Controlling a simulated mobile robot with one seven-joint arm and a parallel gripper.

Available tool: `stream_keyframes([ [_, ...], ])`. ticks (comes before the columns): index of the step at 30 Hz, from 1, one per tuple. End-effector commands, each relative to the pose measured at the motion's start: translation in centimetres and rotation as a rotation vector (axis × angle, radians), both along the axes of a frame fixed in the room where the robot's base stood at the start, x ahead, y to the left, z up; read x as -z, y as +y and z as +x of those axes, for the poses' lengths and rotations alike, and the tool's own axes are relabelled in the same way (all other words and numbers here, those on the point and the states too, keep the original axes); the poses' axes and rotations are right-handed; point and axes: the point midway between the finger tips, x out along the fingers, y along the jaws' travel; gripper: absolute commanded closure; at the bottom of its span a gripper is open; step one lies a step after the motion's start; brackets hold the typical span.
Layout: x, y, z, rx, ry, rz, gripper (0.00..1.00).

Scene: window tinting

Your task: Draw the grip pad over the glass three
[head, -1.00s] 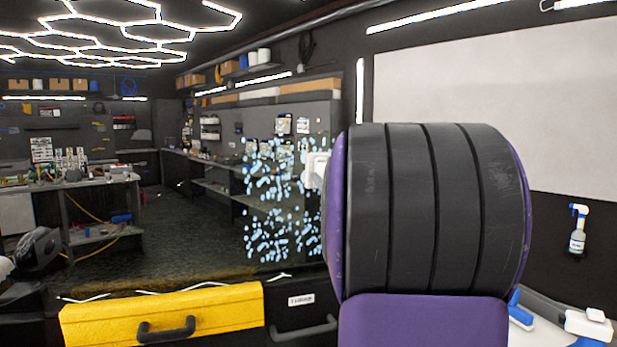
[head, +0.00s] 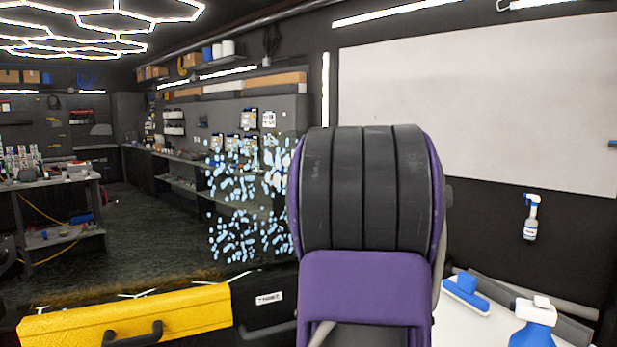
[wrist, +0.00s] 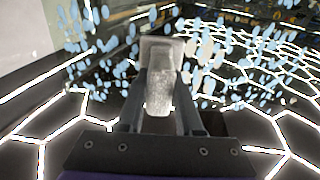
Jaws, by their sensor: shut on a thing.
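My gripper (wrist: 160,108) is shut on the pale, whitish grip pad (wrist: 160,58) in the wrist view. The pad's handle sits between the two dark fingers. In the head view my arm hides both the gripper and the pad. The glass shows as an upright clear pane covered with light blue drops (head: 240,225), just left of my arm in the head view. In the wrist view the drops (wrist: 210,60) lie on both sides of the pad. Whether the pad touches the glass I cannot tell.
A yellow case (head: 130,318) lies at the front left. At the lower right a white surface holds a blue-and-white tool (head: 466,288) and a blue spray bottle (head: 535,318). Another spray bottle (head: 530,217) is against the dark wall. Workbenches stand farther back.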

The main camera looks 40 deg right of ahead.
Motion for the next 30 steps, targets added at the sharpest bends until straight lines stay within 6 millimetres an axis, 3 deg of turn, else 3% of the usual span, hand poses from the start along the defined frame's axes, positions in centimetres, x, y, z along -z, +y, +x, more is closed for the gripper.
stream_keyframes([
  [16, 0.9, 1.6, -5.1, 0.001, -0.004, -0.001, 1.0],
  [30, 0.9, 1.8, -5.6, 0.0, -0.002, -0.001, 1.0],
])
